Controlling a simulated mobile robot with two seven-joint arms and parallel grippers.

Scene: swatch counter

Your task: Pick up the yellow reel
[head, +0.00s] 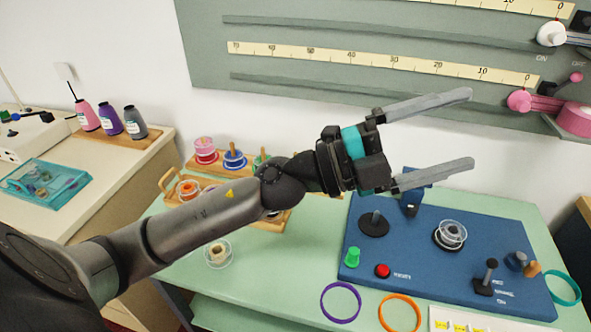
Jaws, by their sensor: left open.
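A clear-flanged reel with a pale cream-yellow core (218,253) lies on the green counter at the lower middle; it is the closest to yellow that I can make out. My left arm reaches across the picture above and beside it. My left gripper (471,129) is open and empty, its two fingers apart and pointing right, in front of the wall panel and well to the right of the pale reel. My right gripper is out of view.
A blue board (410,255) carries a clear reel (450,235), knobs and a lever. Purple (341,287) and orange (384,314) rings lie in front.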

